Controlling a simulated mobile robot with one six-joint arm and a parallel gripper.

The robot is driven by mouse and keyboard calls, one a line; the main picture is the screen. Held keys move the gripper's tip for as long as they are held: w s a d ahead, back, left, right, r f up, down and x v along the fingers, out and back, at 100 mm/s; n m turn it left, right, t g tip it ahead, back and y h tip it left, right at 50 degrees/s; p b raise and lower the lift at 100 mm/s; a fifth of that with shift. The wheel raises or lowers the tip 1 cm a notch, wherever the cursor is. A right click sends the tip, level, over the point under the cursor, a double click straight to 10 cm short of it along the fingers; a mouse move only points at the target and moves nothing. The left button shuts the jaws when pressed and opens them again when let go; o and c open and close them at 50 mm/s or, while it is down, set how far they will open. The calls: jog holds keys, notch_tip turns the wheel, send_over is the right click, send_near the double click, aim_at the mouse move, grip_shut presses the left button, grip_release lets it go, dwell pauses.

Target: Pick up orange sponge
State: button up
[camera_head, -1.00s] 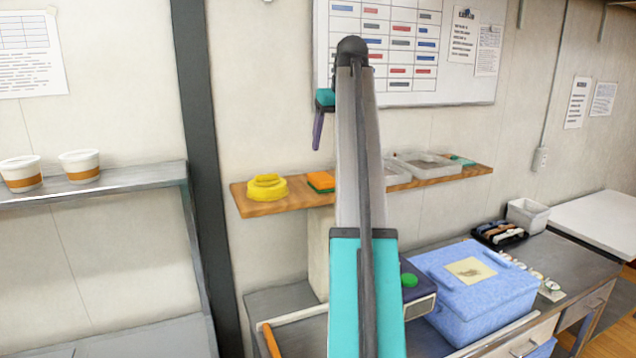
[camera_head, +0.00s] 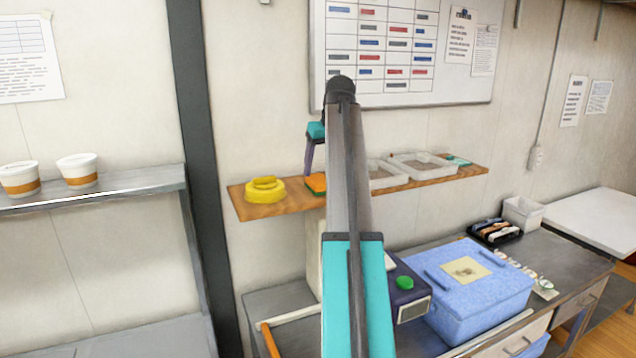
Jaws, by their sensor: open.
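The orange sponge (camera_head: 316,186) lies on the wooden wall shelf (camera_head: 300,201), partly hidden behind my arm and gripper. It has an orange top and a green lower edge. My gripper (camera_head: 309,172) points down close above the sponge's left side, open and empty. Only one dark purple finger shows clearly; my arm covers the rest. I cannot tell whether the finger touches the sponge.
A yellow round object (camera_head: 265,190) sits just left of the sponge. Clear trays (camera_head: 421,166) and a green item (camera_head: 458,160) stand further right. A blue box (camera_head: 470,290) and a dark device with a green button (camera_head: 405,283) are below.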

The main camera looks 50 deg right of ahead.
aim_at(320, 179)
jog(key=shift+w+f, duration=0.1)
jog(key=shift+f, duration=0.1)
dwell(0.3)
jog(key=shift+p+x, duration=1.15)
jog(key=shift+p, duration=0.1)
jog(key=shift+p+x, duration=0.45)
jog(key=shift+x, duration=0.85)
jog(key=shift+w+a, duration=0.15)
jog(key=shift+a, duration=0.05)
jog(key=shift+c, duration=0.4)
jog(key=c, duration=1)
